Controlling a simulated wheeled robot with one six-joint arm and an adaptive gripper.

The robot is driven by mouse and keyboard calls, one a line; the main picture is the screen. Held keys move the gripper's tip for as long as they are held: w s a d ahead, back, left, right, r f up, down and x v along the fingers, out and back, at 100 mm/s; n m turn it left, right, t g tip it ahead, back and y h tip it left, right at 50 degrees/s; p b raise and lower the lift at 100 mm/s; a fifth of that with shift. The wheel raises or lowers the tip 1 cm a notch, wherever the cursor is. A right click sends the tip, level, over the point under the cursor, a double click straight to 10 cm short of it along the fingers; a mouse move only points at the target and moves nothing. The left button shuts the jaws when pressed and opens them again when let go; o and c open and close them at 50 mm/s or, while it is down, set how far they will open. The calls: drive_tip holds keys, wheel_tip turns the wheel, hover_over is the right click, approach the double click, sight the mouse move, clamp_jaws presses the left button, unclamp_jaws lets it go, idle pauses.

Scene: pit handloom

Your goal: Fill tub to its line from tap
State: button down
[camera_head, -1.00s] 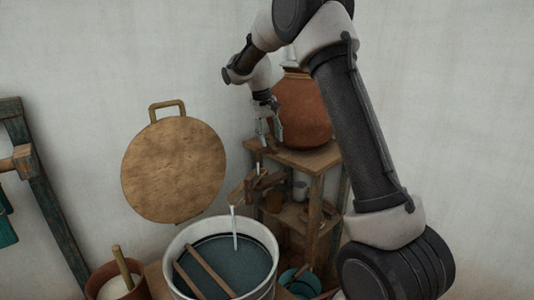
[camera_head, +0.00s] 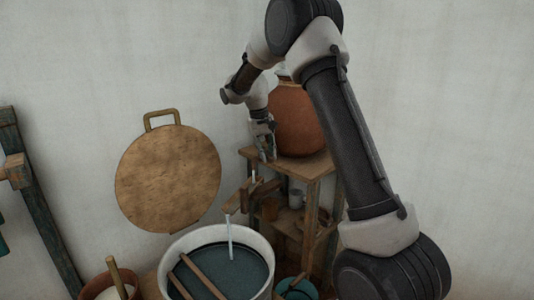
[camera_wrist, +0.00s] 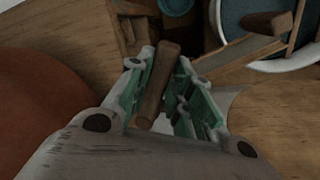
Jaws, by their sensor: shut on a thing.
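The white-rimmed tub (camera_head: 266,255) stands at the bottom centre in the head view, holding dark blue-green water (camera_head: 237,270). Its rim also shows at the top right of the wrist view (camera_wrist: 285,65). A thin stream (camera_head: 230,238) falls into it from the wooden spout of the tap (camera_head: 234,203). My gripper (camera_head: 265,152) is beside the shelf, above and right of the spout. In the wrist view my gripper (camera_wrist: 160,68) is shut on a brown wooden handle (camera_wrist: 164,68), seemingly the tap's. I cannot make out the tub's line.
Two wooden sticks (camera_head: 203,277) lie across the tub. A large clay pot (camera_head: 298,120) sits on the wooden shelf stand (camera_head: 313,166) behind my gripper. A round wooden disc (camera_head: 168,178) is at the wall. A small pot with a stick (camera_head: 114,278) is left of the tub.

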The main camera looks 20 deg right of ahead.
drive_tip(key=shift+w+d+n+t, duration=0.15)
drive_tip(key=shift+d+n, duration=0.4)
drive_tip(key=shift+n, duration=0.4)
drive_tip(key=shift+d+n+t, duration=0.2)
drive_tip(key=shift+d+n, duration=0.35)
drive_tip(key=shift+n, duration=0.35)
drive_tip(key=shift+w+d+n+t, duration=0.15)
drive_tip(key=shift+d+n, duration=0.4)
drive_tip(key=shift+n, duration=0.4)
drive_tip(key=shift+s, duration=0.1)
drive_tip(key=c, duration=1.3)
unclamp_jaws()
drive_tip(key=v, duration=1.2)
drive_tip(key=shift+s+d, duration=0.1)
